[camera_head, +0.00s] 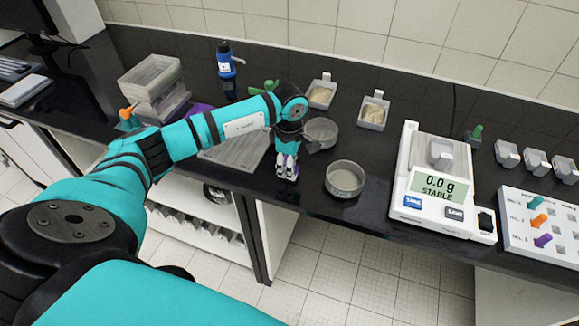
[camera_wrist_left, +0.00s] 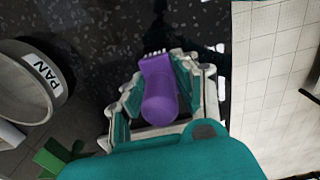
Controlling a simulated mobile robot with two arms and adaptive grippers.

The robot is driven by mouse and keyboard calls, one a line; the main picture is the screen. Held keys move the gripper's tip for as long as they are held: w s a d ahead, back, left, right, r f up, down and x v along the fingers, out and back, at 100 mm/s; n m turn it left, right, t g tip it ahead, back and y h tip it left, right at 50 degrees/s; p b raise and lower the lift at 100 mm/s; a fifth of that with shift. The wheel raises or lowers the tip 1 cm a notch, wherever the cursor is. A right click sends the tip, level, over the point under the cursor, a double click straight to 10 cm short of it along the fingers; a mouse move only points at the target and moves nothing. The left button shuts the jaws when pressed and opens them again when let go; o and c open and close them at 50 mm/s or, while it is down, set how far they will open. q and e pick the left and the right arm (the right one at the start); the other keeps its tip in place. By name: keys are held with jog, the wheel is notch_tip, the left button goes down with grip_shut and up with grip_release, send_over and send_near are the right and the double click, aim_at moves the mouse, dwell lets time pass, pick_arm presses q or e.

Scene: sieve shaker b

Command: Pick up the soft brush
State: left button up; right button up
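The soft brush (camera_wrist_left: 160,92) has a purple handle and a pale bristle edge. In the left wrist view it lies between the fingers of my left gripper (camera_wrist_left: 162,85), which appear closed against both its sides. In the head view my left gripper (camera_head: 286,172) points down near the bench's front edge, fingers close together; the brush is hidden there. I cannot tell whether the brush still touches the bench. My right gripper is in neither view.
A round pan (camera_head: 345,179) stands just right of my left gripper, with another round vessel (camera_head: 320,133) behind. Sample boxes (camera_head: 373,112) stand at the back. The bench's front edge is close.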

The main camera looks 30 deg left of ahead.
pick_arm(q)
grip_shut()
jog(key=shift+r, duration=0.2)
